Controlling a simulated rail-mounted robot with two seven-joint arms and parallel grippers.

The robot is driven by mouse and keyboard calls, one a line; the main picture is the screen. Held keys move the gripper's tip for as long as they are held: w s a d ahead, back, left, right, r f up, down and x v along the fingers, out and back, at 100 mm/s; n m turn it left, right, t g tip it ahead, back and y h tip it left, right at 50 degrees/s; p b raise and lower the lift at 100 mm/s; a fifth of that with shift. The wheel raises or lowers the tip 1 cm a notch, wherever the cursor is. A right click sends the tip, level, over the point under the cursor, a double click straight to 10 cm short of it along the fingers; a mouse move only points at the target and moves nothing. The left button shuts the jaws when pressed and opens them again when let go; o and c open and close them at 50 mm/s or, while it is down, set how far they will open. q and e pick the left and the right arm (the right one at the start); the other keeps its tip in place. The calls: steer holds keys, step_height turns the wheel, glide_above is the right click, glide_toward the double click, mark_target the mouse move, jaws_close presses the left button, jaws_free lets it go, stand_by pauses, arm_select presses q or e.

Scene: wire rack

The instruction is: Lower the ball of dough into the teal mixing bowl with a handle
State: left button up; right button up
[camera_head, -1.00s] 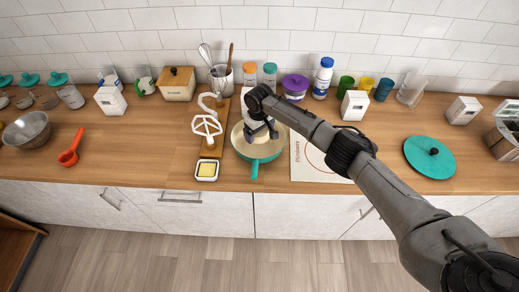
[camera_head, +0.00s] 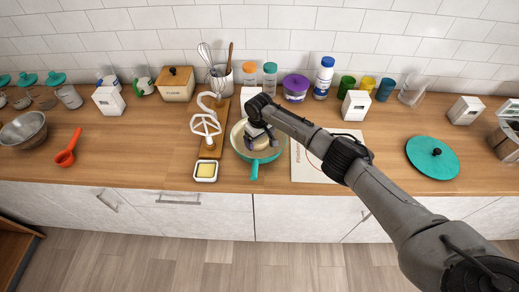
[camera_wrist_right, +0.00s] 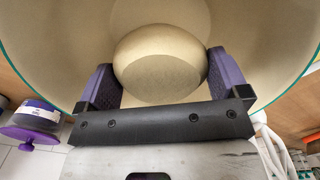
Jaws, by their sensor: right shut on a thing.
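The teal mixing bowl (camera_head: 238,142) with a handle stands on the counter, its handle (camera_head: 254,171) toward the front edge. Its inside is cream coloured. My right gripper (camera_head: 259,143) is down inside the bowl. In the right wrist view the right gripper (camera_wrist_right: 160,80) is shut on the pale ball of dough (camera_wrist_right: 160,62), one purple-padded finger on each side. The bowl's wall (camera_wrist_right: 60,50) surrounds the dough there. Whether the dough touches the bowl's bottom I cannot tell. In the head view the gripper and arm hide most of the dough. My left gripper is not in view.
A butter dish (camera_head: 206,171) and a wooden board (camera_head: 213,130) with a white beater (camera_head: 206,124) lie left of the bowl. A pastry mat (camera_head: 312,170) lies at its right, under my arm. Jars, including a purple-lidded one (camera_head: 295,88), stand behind.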

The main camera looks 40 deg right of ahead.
stand_by(0.5)
steer(key=shift+f, duration=0.4)
steer(key=shift+f+b, duration=0.55)
stand_by(0.5)
steer(key=shift+f+b, duration=0.35)
steer(key=shift+f, duration=0.2)
steer(key=shift+f+b, duration=0.3)
steer(key=shift+f, duration=0.15)
stand_by(0.4)
steer(key=shift+f, duration=0.45)
stand_by(0.4)
steer(key=o, duration=0.7)
step_height(320, 180, up, 14)
steer(key=shift+f+p, duration=0.1)
steer(key=shift+p, duration=0.45)
